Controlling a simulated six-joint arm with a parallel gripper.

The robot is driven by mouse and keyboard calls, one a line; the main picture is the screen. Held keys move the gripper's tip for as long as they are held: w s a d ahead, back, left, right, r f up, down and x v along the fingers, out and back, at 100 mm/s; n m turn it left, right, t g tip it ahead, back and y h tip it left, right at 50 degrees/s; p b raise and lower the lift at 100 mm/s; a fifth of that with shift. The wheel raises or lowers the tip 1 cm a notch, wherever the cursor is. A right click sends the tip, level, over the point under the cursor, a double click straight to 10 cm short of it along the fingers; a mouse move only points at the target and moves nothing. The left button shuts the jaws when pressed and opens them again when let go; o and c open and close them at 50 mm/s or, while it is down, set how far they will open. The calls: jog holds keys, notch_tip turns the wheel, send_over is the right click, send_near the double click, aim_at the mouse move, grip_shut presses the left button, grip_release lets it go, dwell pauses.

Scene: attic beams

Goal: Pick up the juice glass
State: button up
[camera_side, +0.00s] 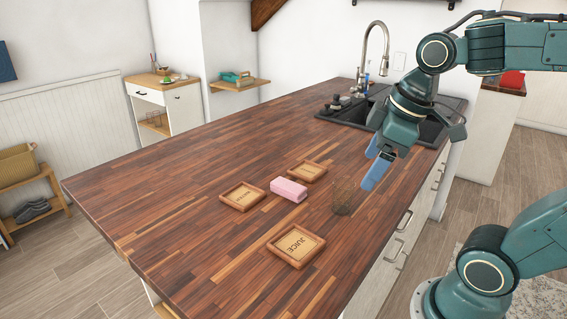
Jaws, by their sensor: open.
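A small see-through glass (343,197) stands upright on the wooden counter, near its right edge. It looks empty and faintly brown against the wood. No label shows on it, so I cannot tell from its looks whether it is the juice glass. My gripper (371,170) has blue fingers, spread apart and empty. It is above and to the right of the glass in the picture, apart from it. A square wooden coaster marked JUICE (296,246) lies flat at the front of the counter, left of and nearer than the glass.
A pink block (289,190) lies left of the glass, between a second coaster (242,196) with small lettering and a third coaster (307,171). A dark sink with a tall faucet (373,50) is at the back. The counter's left side (150,190) is clear.

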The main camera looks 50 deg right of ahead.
jog(key=w+d+n+g, duration=0.2)
jog(key=w+d+n, duration=0.3)
jog(key=w+n, duration=0.1)
jog(key=n+g+y, duration=0.2)
jog(key=n, duration=0.5)
send_near(343, 191)
jog(key=w+d+r, duration=0.1)
jog(key=d, duration=0.2)
jog(key=shift+m, duration=0.3)
jog(key=shift+w+a+f, duration=0.1)
jog(key=shift+a+f, duration=0.15)
jog(key=shift+f, duration=1.1)
jog(key=shift+s+a+f, duration=0.1)
jog(key=shift+a+f, duration=0.2)
jog(key=shift+f, duration=1.05)
jog(key=shift+w+a+f, duration=0.1)
jog(key=shift+a+f, duration=0.15)
jog(key=shift+f, duration=1.05)
jog(key=shift+a+f, duration=0.2)
jog(key=shift+f, duration=1.1)
jog(key=shift+a+f, duration=0.15)
jog(key=shift+f, duration=1.1)
jog(key=c, duration=1.1)
jog(key=shift+r, duration=0.2)
